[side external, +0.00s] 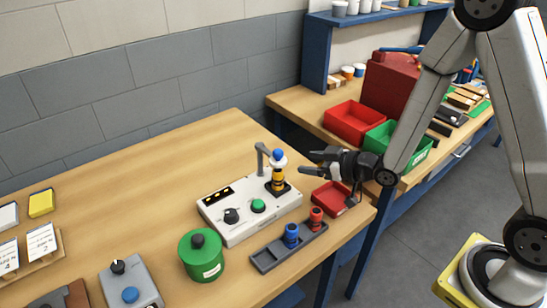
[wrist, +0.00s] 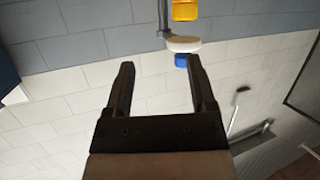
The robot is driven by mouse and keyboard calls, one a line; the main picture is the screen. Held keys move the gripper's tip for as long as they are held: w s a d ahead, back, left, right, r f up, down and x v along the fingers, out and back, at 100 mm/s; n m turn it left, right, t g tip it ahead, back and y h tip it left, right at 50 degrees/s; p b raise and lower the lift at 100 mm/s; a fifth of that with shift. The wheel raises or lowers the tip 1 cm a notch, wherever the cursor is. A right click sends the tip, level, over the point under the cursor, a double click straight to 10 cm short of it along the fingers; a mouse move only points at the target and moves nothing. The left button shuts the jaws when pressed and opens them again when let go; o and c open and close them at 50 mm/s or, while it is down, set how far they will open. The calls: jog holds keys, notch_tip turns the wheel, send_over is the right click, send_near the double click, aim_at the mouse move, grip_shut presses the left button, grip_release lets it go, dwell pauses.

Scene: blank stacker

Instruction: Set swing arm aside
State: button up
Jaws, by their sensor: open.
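The swing arm (side external: 261,158) is a grey post with a short bent top, standing at the back of the white station (side external: 240,225). Its bent top points toward the stack (side external: 278,184) of yellow, black and white pieces with a blue top, standing close to its right. My gripper (side external: 306,163) is open and empty, just right of the stack's top, with its fingers pointing left. In the wrist view the open fingers (wrist: 160,62) show nothing held. The stack's yellow, white and blue parts (wrist: 184,44) appear upside down beyond them, beside a grey post (wrist: 163,18).
A red tray (side external: 331,198) lies below my gripper, and a dark rack (side external: 268,258) with red and blue pieces stands in front. A green canister (side external: 202,255) is at the front left. Red and green bins (side external: 355,120) stand on the back bench.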

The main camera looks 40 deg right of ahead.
aim_at(278, 151)
jog(key=shift+s+a+r+n+t+y, duration=0.2)
jog(key=shift+a+r+t+y, duration=0.35)
jog(key=shift+y, duration=0.35)
jog(key=shift+s+a+r+n+t+y, duration=0.2)
jog(key=shift+a+t+y, duration=0.15)
jog(key=shift+t+y, duration=0.45)
jog(key=shift+w, duration=0.1)
jog(key=shift+x, duration=3.9)
jog(key=shift+a, duration=0.1)
grip_shut()
